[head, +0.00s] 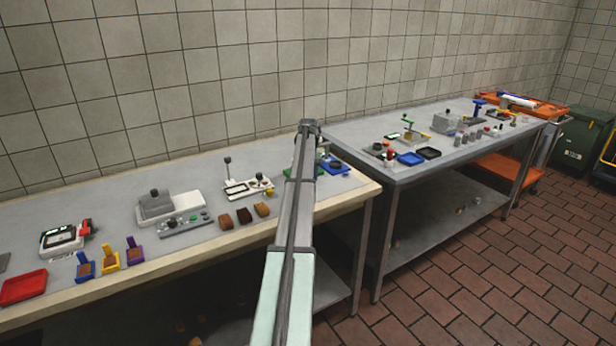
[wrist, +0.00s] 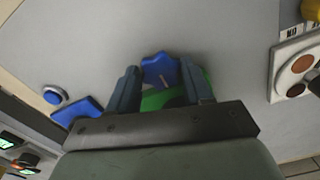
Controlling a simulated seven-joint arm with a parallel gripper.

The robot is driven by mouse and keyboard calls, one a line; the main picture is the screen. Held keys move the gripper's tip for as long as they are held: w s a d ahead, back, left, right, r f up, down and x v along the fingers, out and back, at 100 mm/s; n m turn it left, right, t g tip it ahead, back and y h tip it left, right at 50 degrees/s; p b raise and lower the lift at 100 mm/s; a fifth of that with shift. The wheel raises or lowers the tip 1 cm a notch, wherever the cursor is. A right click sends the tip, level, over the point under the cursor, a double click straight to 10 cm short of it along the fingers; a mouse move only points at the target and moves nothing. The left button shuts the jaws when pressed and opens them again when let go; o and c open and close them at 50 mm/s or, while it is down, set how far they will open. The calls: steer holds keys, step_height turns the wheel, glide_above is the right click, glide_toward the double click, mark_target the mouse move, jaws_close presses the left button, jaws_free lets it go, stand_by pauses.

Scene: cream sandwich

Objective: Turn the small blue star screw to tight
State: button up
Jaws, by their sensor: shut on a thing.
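The small blue star screw (wrist: 160,69) shows between the two fingers of my gripper (wrist: 160,84) in the wrist view. My gripper is shut on it, with one finger at each side. A pale mark runs on the screw's top. A green part (wrist: 154,101) lies under the screw and the fingers and is partly hidden by them. In the head view my arm crosses in front of this spot, so my gripper and the screw are hidden. A bit of green (head: 292,173) shows beside the arm there.
In the wrist view a blue flat piece (wrist: 78,111) and a round blue knob (wrist: 55,95) lie to the left. A white panel with round brown parts (wrist: 297,72) is at the right. Brown blocks (head: 244,215) and a lever device (head: 240,186) stand left of my arm.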

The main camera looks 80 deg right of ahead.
steer(key=o, duration=1)
steer(key=shift+o, duration=0.2)
step_height(320, 180, up, 14)
steer(key=shift+f, duration=0.1)
stand_by(0.5)
